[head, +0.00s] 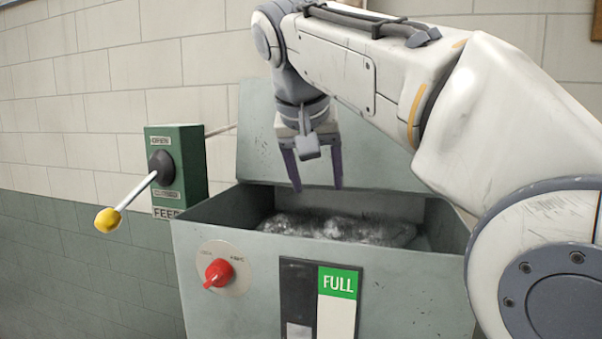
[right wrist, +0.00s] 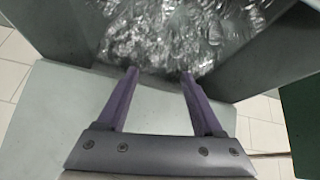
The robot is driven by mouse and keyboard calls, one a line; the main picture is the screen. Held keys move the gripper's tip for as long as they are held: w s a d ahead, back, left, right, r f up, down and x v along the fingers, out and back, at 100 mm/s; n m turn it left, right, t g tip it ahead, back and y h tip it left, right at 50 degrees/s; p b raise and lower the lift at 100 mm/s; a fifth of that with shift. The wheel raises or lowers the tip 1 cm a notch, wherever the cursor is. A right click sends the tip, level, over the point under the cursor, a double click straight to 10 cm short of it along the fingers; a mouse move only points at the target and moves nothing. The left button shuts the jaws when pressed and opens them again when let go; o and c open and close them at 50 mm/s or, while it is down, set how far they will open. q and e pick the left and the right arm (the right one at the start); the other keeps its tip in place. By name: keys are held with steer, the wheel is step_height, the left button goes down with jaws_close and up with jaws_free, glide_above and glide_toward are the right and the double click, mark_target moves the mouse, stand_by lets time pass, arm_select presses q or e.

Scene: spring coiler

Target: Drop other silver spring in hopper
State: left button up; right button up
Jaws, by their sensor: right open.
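The hopper (head: 205,236) is a grey-green open metal bin with its lid (head: 255,140) raised at the back. A heap of shiny silver material (head: 340,228) lies inside it; I cannot make out single springs. The heap also shows in the right wrist view (right wrist: 180,35). My right gripper (head: 317,188) hangs over the hopper's opening, fingers pointing down, above the heap. Its two purple fingers are apart, with nothing between them, and they show in the right wrist view (right wrist: 159,72). My left gripper is not in view.
A green feed box (head: 190,170) with a yellow-knobbed lever (head: 108,219) is on the wall left of the hopper. The hopper's front has a red knob (head: 217,272), a dark window (head: 298,290) and a green FULL label (head: 338,283).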

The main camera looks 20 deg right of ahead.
steer(key=p+v, duration=0.1)
steer(key=v, duration=0.9)
steer(key=shift+s+a+r, duration=0.1)
steer(key=shift+s+a, duration=0.05)
